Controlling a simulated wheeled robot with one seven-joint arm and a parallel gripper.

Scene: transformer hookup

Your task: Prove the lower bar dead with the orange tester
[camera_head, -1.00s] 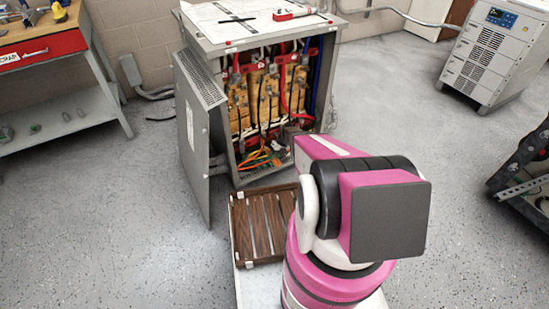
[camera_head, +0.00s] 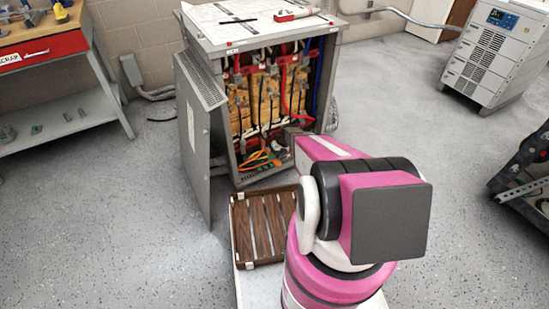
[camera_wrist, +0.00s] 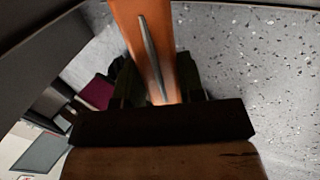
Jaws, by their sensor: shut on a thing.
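In the wrist view the orange tester (camera_wrist: 148,40), with a grey strip along its face, stands between the dark fingers of my gripper (camera_wrist: 158,85). The fingers are shut on it. In the head view my gripper is mostly hidden behind my arm, near the lower right of the open cabinet (camera_head: 219,100). Inside, tan coils (camera_head: 262,100) stand behind dark and red cables. Orange and green pieces (camera_head: 260,160) show low in the cabinet. I cannot pick out the lower bar or the tester's tip.
The cabinet door (camera_head: 195,140) stands open at the left. A slatted brown tray (camera_head: 236,230) is in front of the cabinet. A workbench (camera_head: 100,65) is at far left and a white power unit (camera_head: 490,55) at far right.

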